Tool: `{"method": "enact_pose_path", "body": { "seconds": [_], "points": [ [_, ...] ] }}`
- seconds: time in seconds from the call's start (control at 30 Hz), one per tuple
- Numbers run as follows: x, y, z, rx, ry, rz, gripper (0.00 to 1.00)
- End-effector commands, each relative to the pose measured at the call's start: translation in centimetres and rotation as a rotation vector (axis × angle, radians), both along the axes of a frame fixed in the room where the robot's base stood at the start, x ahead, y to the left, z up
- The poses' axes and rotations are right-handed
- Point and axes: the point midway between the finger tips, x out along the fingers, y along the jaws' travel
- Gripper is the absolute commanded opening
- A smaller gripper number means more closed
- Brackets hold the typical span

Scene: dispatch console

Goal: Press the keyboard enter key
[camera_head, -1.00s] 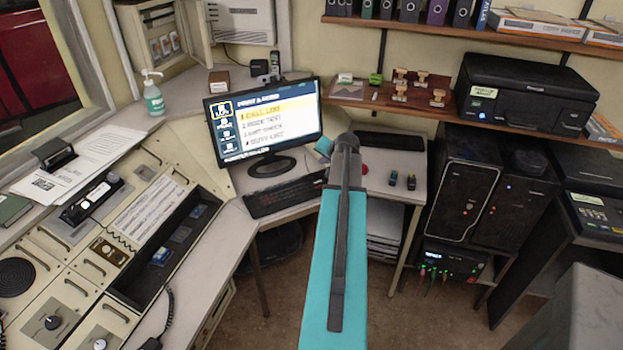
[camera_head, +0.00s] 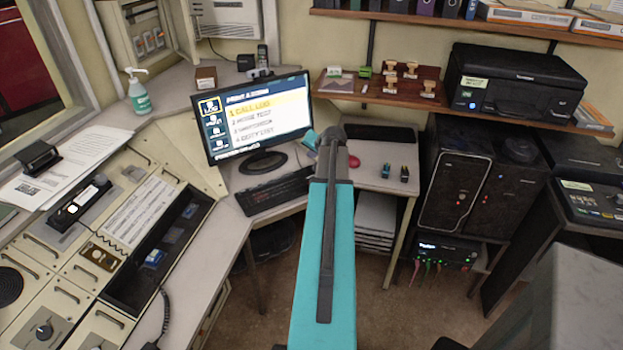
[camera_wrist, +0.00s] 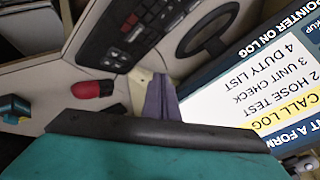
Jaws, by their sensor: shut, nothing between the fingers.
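The black keyboard (camera_head: 275,192) lies on the desk in front of the monitor (camera_head: 257,118). In the wrist view part of the keyboard (camera_wrist: 118,30) shows at the top, with dark keys and some reddish ones. I cannot make out which key is enter. My gripper (camera_wrist: 160,95) is shut and empty, over the desk between the keyboard and the monitor screen (camera_wrist: 245,75) in the wrist picture. It appears apart from the keys. In the head view my teal arm hides most of the gripper.
A red object (camera_head: 354,161), dark in part in the wrist view (camera_wrist: 92,89), lies on the desk right of the keyboard. A shelf with stamps and a printer (camera_head: 515,85) is at right. The console (camera_head: 110,240) fills the left.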

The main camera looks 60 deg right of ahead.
Motion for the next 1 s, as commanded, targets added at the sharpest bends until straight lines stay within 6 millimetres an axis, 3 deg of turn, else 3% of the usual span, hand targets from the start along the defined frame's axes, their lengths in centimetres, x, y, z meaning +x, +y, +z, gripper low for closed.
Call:
{"method": "enact_pose_path", "body": {
  "seconds": [0.6, 1.0],
  "points": [
    [-0.1, -0.1, -6.2, 0.001, 0.000, -0.001, 0.00],
    [-0.2, -0.1, -7.7, 0.000, 0.000, -0.002, 0.00]
  ]
}}
